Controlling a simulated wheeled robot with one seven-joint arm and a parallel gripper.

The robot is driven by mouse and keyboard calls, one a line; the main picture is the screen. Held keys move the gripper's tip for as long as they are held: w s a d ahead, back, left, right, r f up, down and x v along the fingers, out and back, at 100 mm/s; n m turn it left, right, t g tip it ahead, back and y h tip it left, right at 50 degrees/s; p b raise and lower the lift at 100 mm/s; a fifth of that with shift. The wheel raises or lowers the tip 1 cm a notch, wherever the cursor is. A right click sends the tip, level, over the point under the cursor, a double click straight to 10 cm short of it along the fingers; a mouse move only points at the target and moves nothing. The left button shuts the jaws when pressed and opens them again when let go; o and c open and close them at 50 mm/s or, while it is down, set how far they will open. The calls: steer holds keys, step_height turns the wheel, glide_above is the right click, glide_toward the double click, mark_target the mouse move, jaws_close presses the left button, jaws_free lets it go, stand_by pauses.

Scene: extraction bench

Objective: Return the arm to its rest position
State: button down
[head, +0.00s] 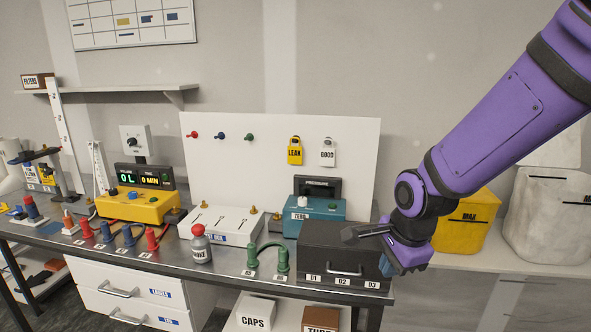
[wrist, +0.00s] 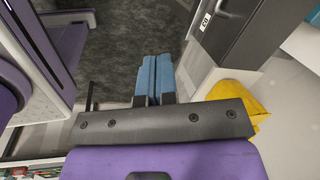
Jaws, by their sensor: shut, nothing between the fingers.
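My purple arm reaches in from the upper right in the head view. My gripper (head: 386,266) hangs at the right end of the bench, beside the dark drawer box (head: 330,240) marked D1, D2 and D3. In the wrist view my gripper's blue fingers (wrist: 152,80) lie together, shut, with nothing between them. They point down toward the dark floor. The drawer box also shows at the upper right of the wrist view (wrist: 228,32). Whether the gripper touches the box cannot be told.
The metal bench (head: 225,272) holds a yellow meter box (head: 140,205), a teal pressure box (head: 318,222), a bottle (head: 201,245) and several hose fittings. A yellow bag (head: 462,230) and a white bag (head: 545,225) stand on a ledge at right. Open floor lies below the gripper.

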steer(key=s+d+r+n+t, duration=0.1)
steer(key=s+d+r+n, duration=0.5)
steer(key=s+r+n, duration=0.1)
steer(key=s+d+r+n+t+h, duration=0.1)
steer(key=s+d+r+n, duration=0.5)
steer(key=s+r+n, duration=0.2)
step_height(320, 180, up, 3)
steer(key=shift+s+f+t, duration=0.2)
steer(key=shift+s+t, duration=0.1)
steer(key=shift+s, duration=0.35)
steer(key=shift+a, duration=0.1)
